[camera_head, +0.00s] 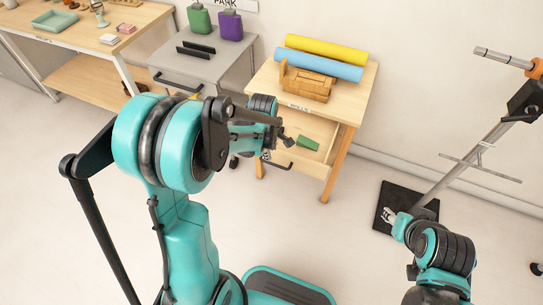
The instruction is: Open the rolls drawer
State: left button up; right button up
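The rolls drawer (312,126) is in the light wood table (356,95) that carries a yellow roll (326,49) and a blue roll (319,65). It stands pulled out, with its inside showing and a green block (307,143) in it. Its dark handle (286,166) is on the front, partly behind my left arm. My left gripper (287,140) is at the drawer's left front, near the handle; whether its fingers touch or close on it is unclear.
A grey cabinet (206,66) with purple and green bottles stands left of the table. A metal stand on a black base (391,194) is at the right. Floor in front of the drawer is clear.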

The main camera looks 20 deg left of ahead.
pick_arm(q)
jog(key=shift+s+r, duration=0.15)
jog(key=shift+r, duration=0.55)
jog(key=shift+s+r, duration=0.1)
jog(key=shift+r, duration=0.55)
jog(key=s+d+r+m+t, duration=0.2)
jog(key=s+r+m, duration=0.3)
jog(key=s+m, duration=0.3)
jog(key=s+d+r+m+t, duration=0.2)
jog(key=s+r+m+t, duration=0.1)
jog(key=s+r+m, duration=0.2)
jog(key=s+m, duration=0.2)
jog(key=m, duration=0.2)
jog(key=shift+s+d+r+m, duration=0.15)
jog(key=shift+s+r+m, duration=0.2)
jog(key=shift+s+m, duration=0.05)
